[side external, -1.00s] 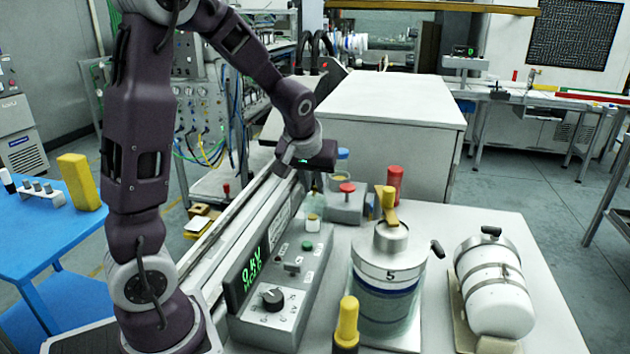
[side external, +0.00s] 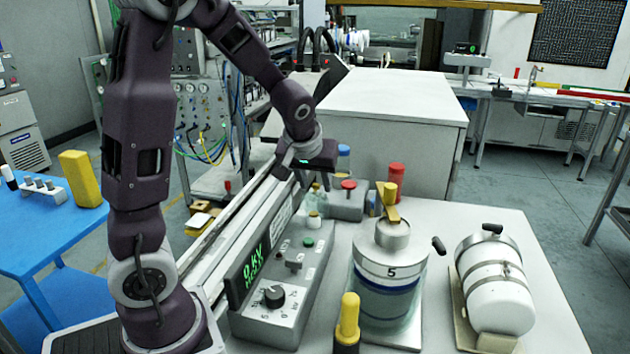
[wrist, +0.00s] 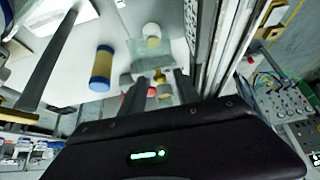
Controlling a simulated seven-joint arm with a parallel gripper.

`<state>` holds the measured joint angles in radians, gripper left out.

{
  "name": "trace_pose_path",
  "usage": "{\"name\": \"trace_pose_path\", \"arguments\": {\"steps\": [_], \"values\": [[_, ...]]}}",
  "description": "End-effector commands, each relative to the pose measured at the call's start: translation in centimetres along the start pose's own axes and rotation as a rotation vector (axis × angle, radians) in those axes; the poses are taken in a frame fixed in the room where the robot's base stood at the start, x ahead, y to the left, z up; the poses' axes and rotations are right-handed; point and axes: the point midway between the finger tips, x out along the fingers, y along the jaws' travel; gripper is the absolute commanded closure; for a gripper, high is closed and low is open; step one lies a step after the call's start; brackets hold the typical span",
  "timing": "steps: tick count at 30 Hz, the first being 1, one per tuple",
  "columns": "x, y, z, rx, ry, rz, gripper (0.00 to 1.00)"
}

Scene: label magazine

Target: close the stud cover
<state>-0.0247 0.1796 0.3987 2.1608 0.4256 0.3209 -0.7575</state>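The stud cover appears to be a small clear, see-through piece (wrist: 148,62) in the wrist view, by a brass-coloured stud (wrist: 160,78). I cannot tell its exact angle. In the side view the clear piece (side external: 314,198) is small and partly hidden below my gripper (side external: 312,181), at the far end of the grey control box (side external: 295,265). In the wrist view my gripper (wrist: 169,76) has its two dark fingers apart, one on each side of the stud. Nothing is visibly clamped between them. Whether a finger touches the cover cannot be told.
A white-and-cream round cap (wrist: 152,34) and a blue-and-yellow cylinder (wrist: 102,68) stand near the fingers. A red knob (side external: 348,185) is close by on a grey block. A rail runs along the left.

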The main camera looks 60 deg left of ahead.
Motion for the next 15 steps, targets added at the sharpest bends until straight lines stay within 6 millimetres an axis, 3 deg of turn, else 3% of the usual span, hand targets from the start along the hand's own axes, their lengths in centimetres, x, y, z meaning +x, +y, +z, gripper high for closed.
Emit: {"name": "trace_pose_path", "arguments": {"steps": [3, 9, 15], "values": [[-1.0, 0.1, -0.1, 0.000, 0.003, 0.003, 0.62], [-5.2, 0.1, -0.1, 0.000, 0.005, 0.005, 0.62], [-7.1, 0.0, 0.0, 0.000, 0.002, 0.002, 0.62]]}}
